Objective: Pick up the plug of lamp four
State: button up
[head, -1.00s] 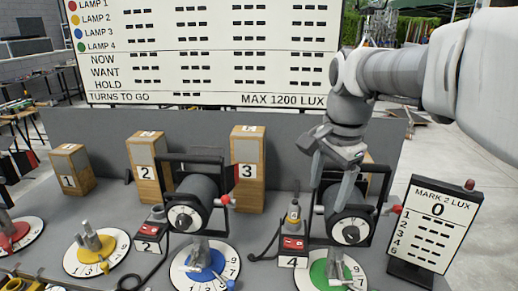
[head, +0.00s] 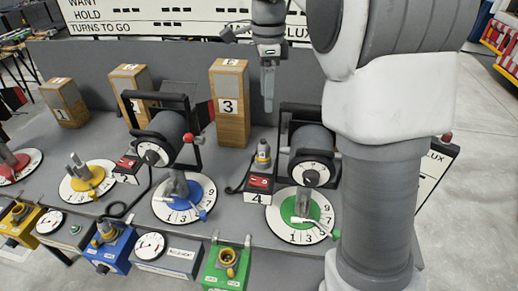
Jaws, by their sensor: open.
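The plug of lamp four (head: 263,154) is a small grey upright piece with a yellow band. It stands just behind the red-topped block marked 4 (head: 259,187), with a black cable (head: 237,182) running off to its left. My gripper (head: 268,108) points down above the plug, apart from it, in front of the grey back panel. Its fingers show nearly edge-on, so the gap between them is hard to see, and nothing shows held. Lamp four (head: 305,160), a dark round lamp in a black yoke, stands right of the plug on a green-centred dial (head: 298,218).
Lamp two's neighbour, another yoked lamp (head: 165,142), stands left on a blue dial (head: 185,201). A wooden block marked 3 (head: 230,105) stands behind. A green socket box (head: 226,267) and blue box (head: 109,247) line the front. My arm hides the right side.

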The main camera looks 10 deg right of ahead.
aim_at(263, 140)
jog(key=f, duration=1.2)
jog(key=shift+w+a+f, duration=0.1)
jog(key=shift+w+f, duration=0.1)
jog(key=shift+w, duration=0.05)
jog(key=shift+w+a+f+p, duration=0.15)
jog(key=shift+f+p, duration=0.1)
jog(key=shift+f, duration=1.05)
jog(key=shift+w+d+f+p, duration=0.1)
jog(key=shift+f+p, duration=0.15)
jog(key=shift+f, duration=1.05)
grip_shut()
